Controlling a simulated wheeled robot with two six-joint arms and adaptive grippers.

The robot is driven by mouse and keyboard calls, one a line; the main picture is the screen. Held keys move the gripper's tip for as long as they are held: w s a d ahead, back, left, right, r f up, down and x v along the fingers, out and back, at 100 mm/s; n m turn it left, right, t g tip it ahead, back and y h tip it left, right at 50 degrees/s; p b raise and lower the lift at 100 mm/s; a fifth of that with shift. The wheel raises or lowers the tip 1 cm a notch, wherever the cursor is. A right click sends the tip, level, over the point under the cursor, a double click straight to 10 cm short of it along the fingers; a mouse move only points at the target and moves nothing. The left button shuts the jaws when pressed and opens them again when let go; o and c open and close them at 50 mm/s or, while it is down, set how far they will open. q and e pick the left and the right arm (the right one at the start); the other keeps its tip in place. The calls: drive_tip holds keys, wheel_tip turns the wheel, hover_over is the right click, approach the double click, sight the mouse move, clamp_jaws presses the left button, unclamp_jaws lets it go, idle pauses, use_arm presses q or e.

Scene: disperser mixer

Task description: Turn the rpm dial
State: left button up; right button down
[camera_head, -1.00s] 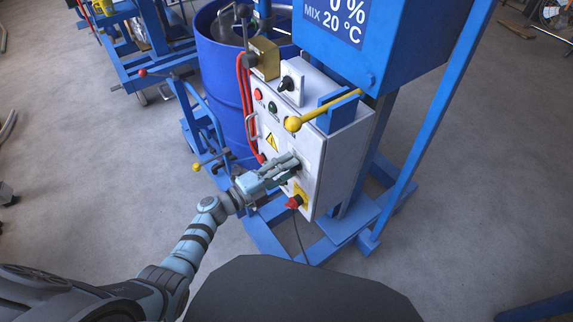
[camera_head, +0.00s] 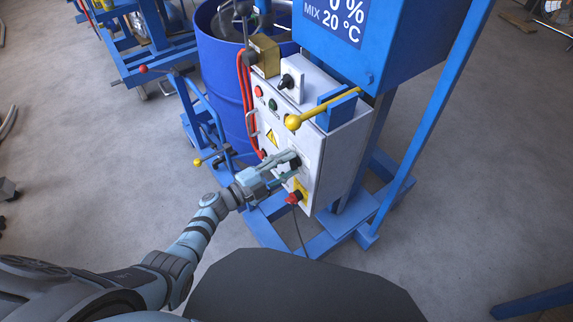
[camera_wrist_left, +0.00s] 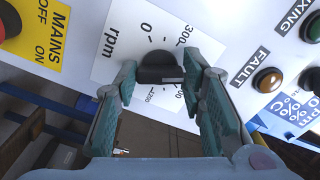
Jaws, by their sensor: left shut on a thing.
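The black rpm dial (camera_wrist_left: 158,68) sits on a white scale plate marked rpm, with 0 and 300 legible, in the left wrist view. My left gripper (camera_wrist_left: 160,76) has one finger on each side of the dial and is shut on it. In the head view my left gripper (camera_head: 285,163) reaches from the left to the lower front of the white control box (camera_head: 322,160). There its fingers largely hide the dial. My right gripper is not in view.
A red mains switch on a yellow plate (camera_head: 298,196) is just below the gripper. A yellow-knobbed lever (camera_head: 293,122) sticks out above. A blue drum (camera_head: 222,85) stands behind left. A blue frame post (camera_head: 430,120) rises at right, with clear floor beyond.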

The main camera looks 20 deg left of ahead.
use_arm(q)
drive_tip(key=o, duration=1.1)
drive_tip(key=shift+o, duration=0.2)
drive_tip(key=v, duration=1.2)
